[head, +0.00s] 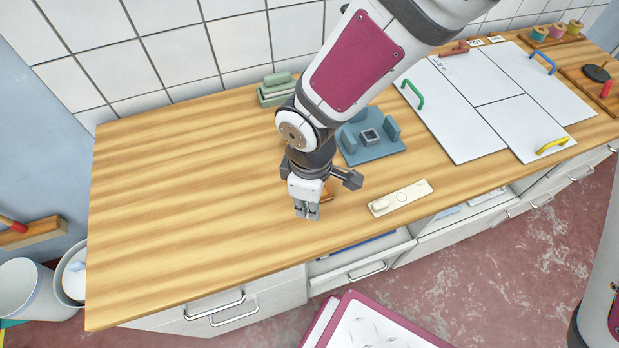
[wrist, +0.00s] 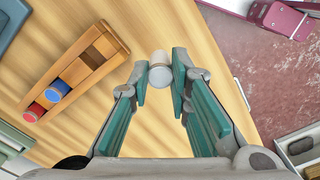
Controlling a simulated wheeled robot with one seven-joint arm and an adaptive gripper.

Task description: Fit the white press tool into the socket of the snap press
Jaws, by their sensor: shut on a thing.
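My gripper (head: 307,211) is low over the middle of the table, near its front edge. In the wrist view its teal fingers (wrist: 162,78) are shut on the white press tool (wrist: 160,70), a small white cylinder held at the fingertips. The tool's lower end and any gap to the tabletop cannot be made out. A blue-grey fixture (head: 388,152) with a square socket-like block and upright side pieces stands behind and right of my gripper. It looks like the snap press. Its corner shows at the top left of the wrist view (wrist: 8,22).
A wooden rack (wrist: 98,52) holding red and blue tools is beside my gripper, mostly hidden in the head view. A white plate (head: 408,194) lies to the right. The table's left side is clear.

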